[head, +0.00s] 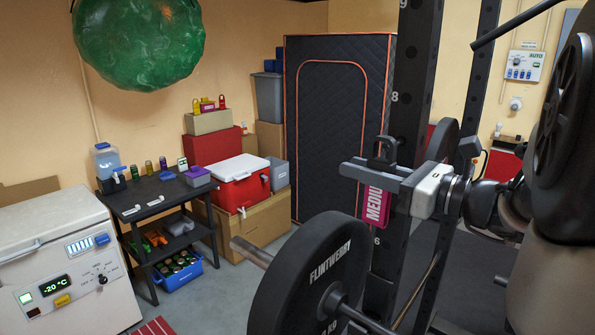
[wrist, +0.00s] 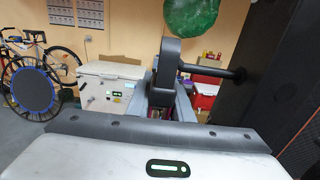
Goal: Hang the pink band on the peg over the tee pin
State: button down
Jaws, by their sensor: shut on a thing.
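In the head view my gripper (head: 372,167) reaches left across the rack upright (head: 408,95). It is shut on the pink band (head: 376,205), whose pink face, lettered "MEDIU", hangs below the fingers. A black loop-like piece (head: 386,146) rises above the fingers. In the wrist view this dark piece (wrist: 165,62) stands upright between the fingers, with a little pink showing low down. A dark horizontal rod (wrist: 215,71), apparently the peg, shows to its right, toward the dark panel. I cannot tell whether the band touches the rod, nor pick out the tee pin clearly.
A barbell with a large black plate (head: 315,275) lies below my gripper. Another dark plate (head: 565,95) is close at the right. A black side table (head: 155,195), a white freezer (head: 65,265) and a red cooler (head: 240,185) stand at the left.

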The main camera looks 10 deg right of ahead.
jog(key=shift+w+d+f, duration=0.25)
jog(key=shift+w+d, duration=0.3)
jog(key=shift+d, duration=0.15)
jog(key=shift+w+d+f, duration=0.2)
jog(key=shift+w+d, duration=0.3)
jog(key=shift+d, duration=0.15)
jog(key=c, duration=1.5)
grip_release()
jog(key=shift+f, duration=0.1)
jog(key=b+v, duration=0.1)
jog(key=v, duration=1.6)
jog(key=shift+s+d, duration=0.15)
jog(key=shift+s, duration=0.05)
